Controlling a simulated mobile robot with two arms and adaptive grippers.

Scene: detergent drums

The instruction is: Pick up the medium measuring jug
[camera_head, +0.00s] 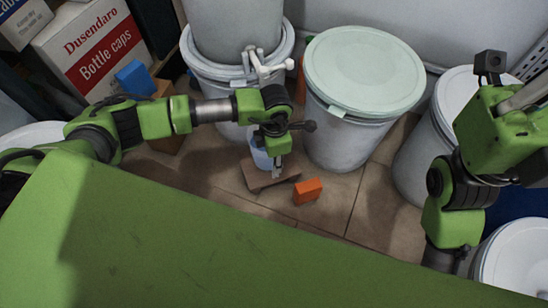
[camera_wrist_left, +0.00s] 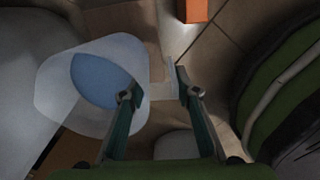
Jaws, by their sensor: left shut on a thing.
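The measuring jug (camera_head: 261,155) is a pale, translucent vessel with a blue inside, at a small low brown stand in the middle of the head view. In the left wrist view the jug (camera_wrist_left: 55,83) is seen from above, its mouth left of the fingers. My left gripper (camera_head: 277,168) is at the jug's right side. In the left wrist view my left gripper (camera_wrist_left: 158,86) has a finger on each side of the jug's pale handle, shut on it. The arm hides part of the jug in the head view. My right gripper is out of view; only its arm shows at the right.
The brown stand (camera_head: 258,181) is on the tiled floor, with an orange block (camera_head: 307,191) to its right. A lidded drum (camera_head: 350,128) stands close behind right. More drums stand at right and back. A blue block (camera_head: 134,77) and a Bottle caps box (camera_head: 92,45) are at left.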

